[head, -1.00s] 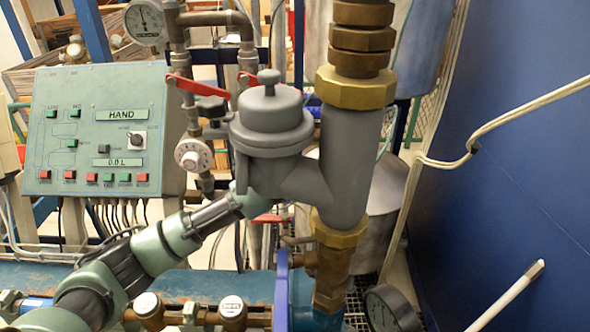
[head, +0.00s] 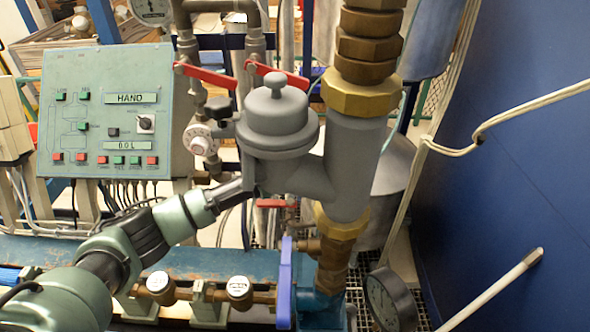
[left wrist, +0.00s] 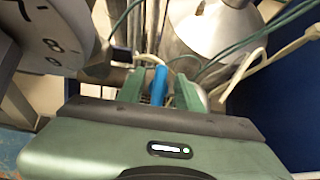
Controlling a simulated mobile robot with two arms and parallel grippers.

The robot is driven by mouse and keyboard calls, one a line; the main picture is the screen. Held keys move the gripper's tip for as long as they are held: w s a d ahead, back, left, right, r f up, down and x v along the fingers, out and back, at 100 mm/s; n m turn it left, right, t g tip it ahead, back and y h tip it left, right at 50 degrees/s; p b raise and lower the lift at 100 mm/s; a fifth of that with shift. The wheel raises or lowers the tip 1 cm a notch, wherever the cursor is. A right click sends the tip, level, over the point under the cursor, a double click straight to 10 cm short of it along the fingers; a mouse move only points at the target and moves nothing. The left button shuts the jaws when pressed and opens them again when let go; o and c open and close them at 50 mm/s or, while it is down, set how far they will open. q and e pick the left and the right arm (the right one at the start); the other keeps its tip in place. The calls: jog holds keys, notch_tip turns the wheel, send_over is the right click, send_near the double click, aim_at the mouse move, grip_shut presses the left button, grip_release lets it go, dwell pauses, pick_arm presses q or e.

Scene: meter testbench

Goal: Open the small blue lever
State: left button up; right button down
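A small blue lever (left wrist: 158,84) shows in the left wrist view as a blue, roughly upright piece. It stands between the two green fingers of my left gripper (left wrist: 159,92). The fingers are apart, with a gap seeming to show beside the lever, so the gripper looks open around it; contact is not clear. In the head view my left arm reaches in from the lower left, and its gripper and the small lever are hidden behind the grey meter body (head: 277,125). My right gripper is in neither view.
A larger blue lever (head: 285,283) stands upright at the lower pipe. Red levers (head: 205,75) sit behind the meter. A green control panel (head: 105,115) is at left, a dark gauge (head: 390,300) at lower right. A blue wall (head: 510,200) bounds the right side.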

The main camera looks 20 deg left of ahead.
pick_arm(q)
jog(key=c, duration=0.7)
grip_shut()
